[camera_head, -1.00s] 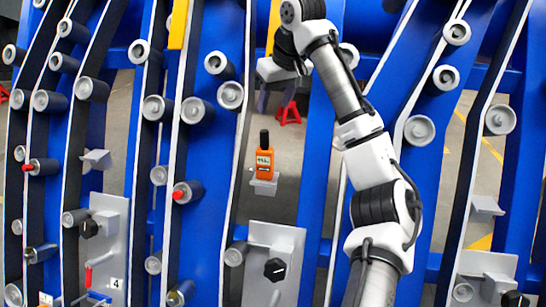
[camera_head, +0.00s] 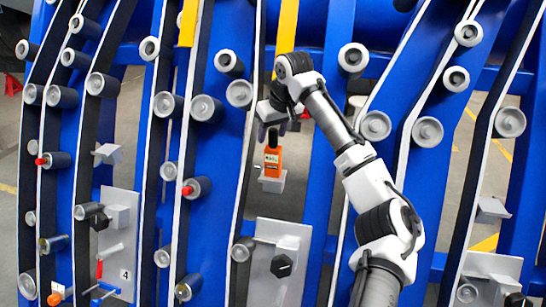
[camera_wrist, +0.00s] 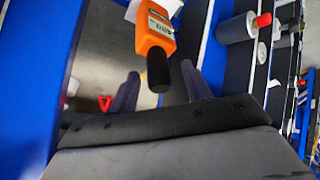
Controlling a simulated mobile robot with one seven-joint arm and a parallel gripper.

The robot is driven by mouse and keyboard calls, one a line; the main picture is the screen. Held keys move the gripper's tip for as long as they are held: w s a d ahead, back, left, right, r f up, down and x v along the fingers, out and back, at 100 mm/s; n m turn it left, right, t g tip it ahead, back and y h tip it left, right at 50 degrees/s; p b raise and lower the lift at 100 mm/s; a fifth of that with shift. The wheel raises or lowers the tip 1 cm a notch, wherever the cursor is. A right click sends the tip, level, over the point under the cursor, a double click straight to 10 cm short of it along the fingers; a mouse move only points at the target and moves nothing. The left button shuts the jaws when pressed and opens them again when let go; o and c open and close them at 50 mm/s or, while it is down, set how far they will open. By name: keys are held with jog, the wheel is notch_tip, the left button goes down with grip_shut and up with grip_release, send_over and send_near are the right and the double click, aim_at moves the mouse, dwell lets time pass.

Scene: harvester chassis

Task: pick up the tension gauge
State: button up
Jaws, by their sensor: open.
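The tension gauge (camera_head: 272,160) is an orange handheld device with a small display and a black knob on top. In the head view it stands upright on a small grey bracket (camera_head: 273,183). In the wrist view the gauge (camera_wrist: 152,32) shows its display, and its black knob (camera_wrist: 158,72) points toward my gripper. My gripper (camera_wrist: 160,84) is open, with its two dark fingers apart on either side of the knob's end. In the head view my gripper (camera_head: 280,124) is just above the gauge, and its fingers are partly hidden by the wrist.
Blue upright frames with black belts and several grey rollers (camera_head: 427,131) stand on both sides of the gauge. A grey plate with a black knob (camera_head: 280,265) is below it. A yellow bar (camera_head: 287,38) runs behind my wrist. Grey floor shows through the gaps.

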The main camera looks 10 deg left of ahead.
jog(key=shift+c, duration=0.4)
grip_shut()
jog(key=shift+r, duration=0.15)
